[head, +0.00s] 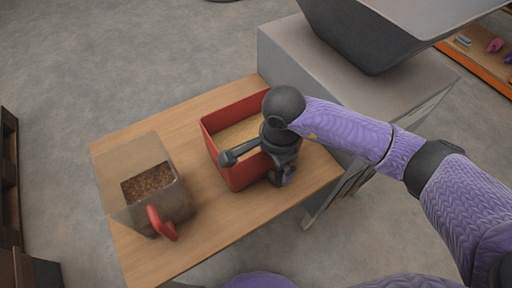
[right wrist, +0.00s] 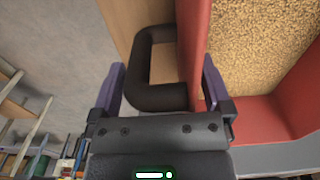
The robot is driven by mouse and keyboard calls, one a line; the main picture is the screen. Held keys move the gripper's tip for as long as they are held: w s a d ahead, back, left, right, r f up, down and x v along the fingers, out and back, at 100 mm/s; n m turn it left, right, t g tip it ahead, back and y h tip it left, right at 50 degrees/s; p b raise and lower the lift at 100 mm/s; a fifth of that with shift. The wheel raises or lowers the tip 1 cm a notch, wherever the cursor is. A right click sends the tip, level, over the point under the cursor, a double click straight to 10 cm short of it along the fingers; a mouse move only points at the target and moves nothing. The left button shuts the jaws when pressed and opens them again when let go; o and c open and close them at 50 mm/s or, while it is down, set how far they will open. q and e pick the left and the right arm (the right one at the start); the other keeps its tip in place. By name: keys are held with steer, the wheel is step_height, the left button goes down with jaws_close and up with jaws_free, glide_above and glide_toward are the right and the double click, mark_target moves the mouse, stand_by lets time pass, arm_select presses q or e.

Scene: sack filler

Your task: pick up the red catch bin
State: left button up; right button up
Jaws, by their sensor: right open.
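The red catch bin (head: 243,177) stands upright on the wooden table and holds tan grain; part of it is hidden by my right arm. My right gripper (head: 282,175) is at the bin's near right side, pointing down. In the right wrist view, the open gripper (right wrist: 160,88) has its fingers apart, with the bin's black handle (right wrist: 157,95) between them. The right finger overlaps the red bin wall (right wrist: 193,50) in the picture; I cannot tell whether it touches. My left gripper is not in view.
A clear container (head: 120,165) with brown granules and a red handle (head: 161,223) stands on the table's left part. A grey cabinet (head: 290,60) under a dark hopper (head: 350,35) stands behind the bin. The wooden table (head: 215,215) is bare in front.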

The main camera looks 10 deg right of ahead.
steer(key=c, duration=0.6)
jaws_close()
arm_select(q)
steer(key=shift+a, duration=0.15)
arm_select(e)
steer(key=shift+r, duration=0.1)
steer(key=shift+r, duration=0.35)
step_height(320, 180, up, 9)
steer(key=p, duration=0.4)
steer(key=shift+r, duration=0.2)
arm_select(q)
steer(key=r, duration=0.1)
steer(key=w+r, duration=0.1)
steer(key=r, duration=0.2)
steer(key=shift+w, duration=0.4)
